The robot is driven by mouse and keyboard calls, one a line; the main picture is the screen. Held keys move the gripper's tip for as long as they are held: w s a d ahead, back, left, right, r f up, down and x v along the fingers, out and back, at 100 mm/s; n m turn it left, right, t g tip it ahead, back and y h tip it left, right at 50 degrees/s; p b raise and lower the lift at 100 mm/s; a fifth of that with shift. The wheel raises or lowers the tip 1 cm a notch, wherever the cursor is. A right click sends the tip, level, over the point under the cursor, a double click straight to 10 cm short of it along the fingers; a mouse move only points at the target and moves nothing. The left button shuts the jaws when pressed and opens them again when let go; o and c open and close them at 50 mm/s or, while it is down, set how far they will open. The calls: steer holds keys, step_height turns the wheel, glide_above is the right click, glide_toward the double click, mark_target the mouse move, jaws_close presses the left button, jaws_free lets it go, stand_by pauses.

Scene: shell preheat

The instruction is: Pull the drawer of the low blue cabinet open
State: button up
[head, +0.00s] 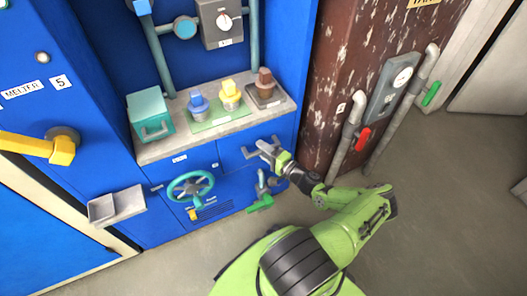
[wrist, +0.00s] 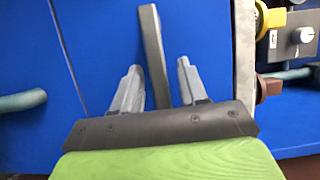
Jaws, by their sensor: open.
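The low blue cabinet (head: 150,172) stands under a grey ledge, and its drawer (head: 232,147) is the blue front at the right. The drawer front looks flush with the cabinet. Its grey bar handle (head: 248,154) is partly hidden by my gripper (head: 267,146) in the head view. In the wrist view the handle (wrist: 150,40) runs lengthwise between the two fingers of my gripper (wrist: 157,66). The fingers are open, one on each side of the bar, with visible gaps. I cannot tell how far the fingertips reach past the bar.
A teal handwheel (head: 190,186) is left of the drawer, and a green-handled valve (head: 262,203) sits below it. The ledge (head: 178,148) above carries a teal box (head: 150,115) and several coloured knobs. A rusty brown column (head: 335,70) with pipes stands at right. Open floor lies right.

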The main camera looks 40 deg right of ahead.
jaws_close()
steer(key=shift+s, duration=0.15)
